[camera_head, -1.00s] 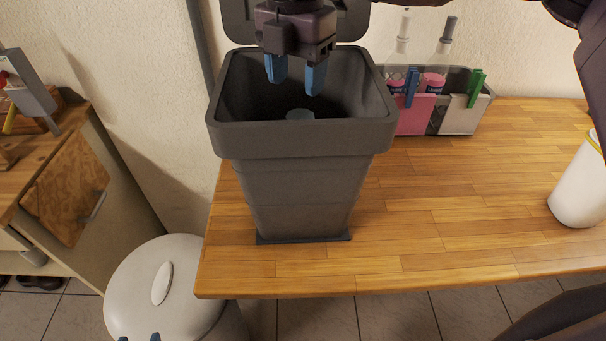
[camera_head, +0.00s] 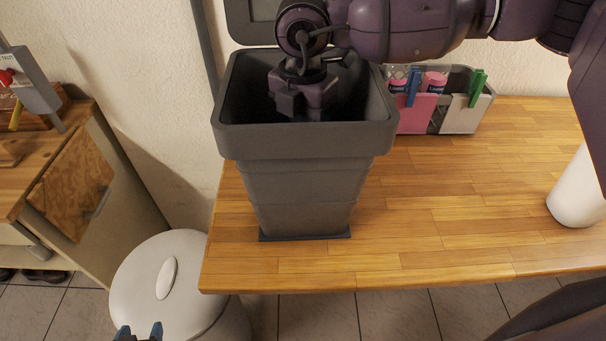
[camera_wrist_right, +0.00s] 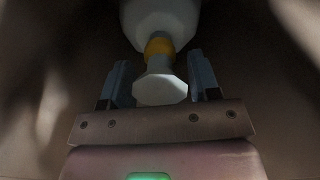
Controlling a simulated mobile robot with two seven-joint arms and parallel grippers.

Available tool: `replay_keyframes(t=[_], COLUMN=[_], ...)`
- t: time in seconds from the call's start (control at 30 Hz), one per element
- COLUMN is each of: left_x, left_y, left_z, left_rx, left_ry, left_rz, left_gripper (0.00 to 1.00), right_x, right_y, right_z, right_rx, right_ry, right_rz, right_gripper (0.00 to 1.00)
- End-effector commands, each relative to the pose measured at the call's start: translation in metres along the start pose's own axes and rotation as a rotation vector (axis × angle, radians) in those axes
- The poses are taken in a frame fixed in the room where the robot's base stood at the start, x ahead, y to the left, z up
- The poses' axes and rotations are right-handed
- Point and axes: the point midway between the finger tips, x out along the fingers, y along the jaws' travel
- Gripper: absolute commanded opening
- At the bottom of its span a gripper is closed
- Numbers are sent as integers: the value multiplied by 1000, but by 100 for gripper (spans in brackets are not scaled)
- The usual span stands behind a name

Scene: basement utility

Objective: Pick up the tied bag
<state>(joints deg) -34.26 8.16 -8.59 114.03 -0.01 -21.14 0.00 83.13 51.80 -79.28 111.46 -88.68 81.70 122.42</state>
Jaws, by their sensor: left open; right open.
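The tied bag (camera_wrist_right: 162,18) shows in the right wrist view as a pale bag with a yellow tie (camera_wrist_right: 159,46) and a flared, faceted end below it. My right gripper (camera_wrist_right: 158,80) is open, with one blue finger on each side of that end; I cannot tell whether they touch it. In the head view the right gripper's body is down inside the dark grey bin (camera_head: 305,143), its fingertips and the bag hidden there. My left gripper (camera_head: 139,330) is open at the bottom left edge, showing only two blue fingertips over the round white bin.
The grey bin stands on a wooden worktop (camera_head: 430,210), its lid raised behind. A caddy (camera_head: 462,118) with bottles and clothes pegs stands at the back. A white container (camera_head: 575,195) is at right. The round white bin (camera_head: 140,285) stands on the floor at left.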

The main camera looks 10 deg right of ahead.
Motion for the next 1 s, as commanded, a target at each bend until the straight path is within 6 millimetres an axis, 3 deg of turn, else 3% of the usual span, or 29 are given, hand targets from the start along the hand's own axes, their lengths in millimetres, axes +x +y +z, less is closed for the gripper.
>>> replay_keyframes(t=[0.03,0.4,0.83,1.0], left_x=[0,-2,-2,0], left_y=[0,0,0,0], left_z=[0,4,3,4], left_rx=[0,-2,-1,-1], left_ry=[-1,-7,-6,-3], left_rz=[0,-1,-1,0], left_gripper=[58,58,58,58], right_x=[0,0,-3,-17], right_y=[0,0,0,1], right_z=[0,0,0,0], right_rx=[0,0,0,1], right_ry=[0,0,-1,-1], right_rz=[0,0,2,3], right_gripper=[55,0,0,0])
